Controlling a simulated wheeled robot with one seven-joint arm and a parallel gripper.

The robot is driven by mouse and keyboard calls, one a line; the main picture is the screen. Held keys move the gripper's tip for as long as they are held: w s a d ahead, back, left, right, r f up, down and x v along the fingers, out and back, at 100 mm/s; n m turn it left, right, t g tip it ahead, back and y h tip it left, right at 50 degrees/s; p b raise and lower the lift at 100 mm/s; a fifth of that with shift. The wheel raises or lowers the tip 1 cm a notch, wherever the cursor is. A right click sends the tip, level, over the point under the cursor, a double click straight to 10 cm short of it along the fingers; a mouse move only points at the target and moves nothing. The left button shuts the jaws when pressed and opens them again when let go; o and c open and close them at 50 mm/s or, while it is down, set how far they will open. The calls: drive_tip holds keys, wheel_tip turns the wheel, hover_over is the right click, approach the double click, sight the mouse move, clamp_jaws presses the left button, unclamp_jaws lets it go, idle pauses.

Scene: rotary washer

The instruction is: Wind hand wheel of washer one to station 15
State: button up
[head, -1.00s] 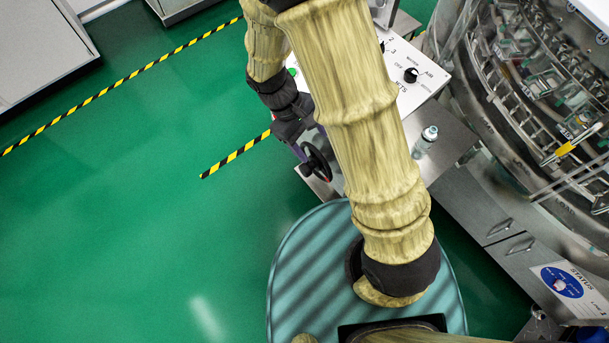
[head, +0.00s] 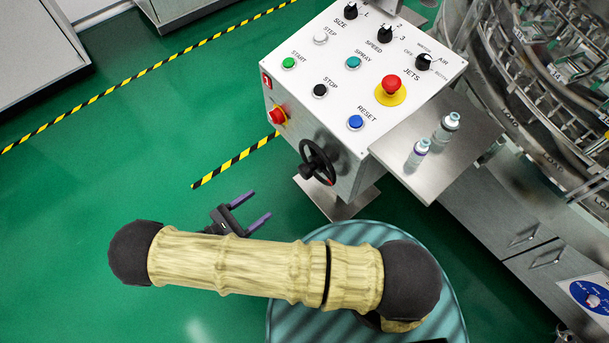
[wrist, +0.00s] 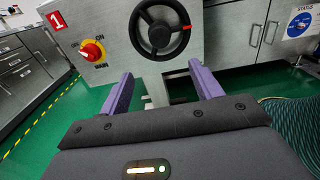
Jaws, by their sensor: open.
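The black hand wheel (head: 318,161) is on the side of the white control box (head: 338,105). In the wrist view the wheel (wrist: 160,28) shows face-on, with a red mark on its rim at the right. A red label with a white 1 (wrist: 56,21) is on the box's left. My gripper (head: 256,207) is open and empty, its purple fingers apart. It is clear of the wheel, to its lower left in the head view. In the wrist view the fingers (wrist: 160,84) lie below the wheel. No station number is readable.
A red-and-yellow knob (wrist: 92,50) sits left of the wheel. A steel shelf (head: 400,158) with two vials is right of the box. The round washer (head: 545,85) stands at the right. Green floor is free at the left.

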sight(301, 174)
drive_tip(key=shift+w+d, duration=0.1)
drive_tip(key=x, duration=1.7)
drive_tip(key=shift+w+d, duration=0.1)
drive_tip(key=shift+w, duration=0.05)
drive_tip(key=shift+c, duration=0.4)
drive_tip(key=c, duration=1.3)
drive_tip(key=shift+w+d+r+m+p, duration=0.1)
drive_tip(key=shift+w+d+m+p, duration=0.05)
drive_tip(key=shift+m+p, duration=0.2)
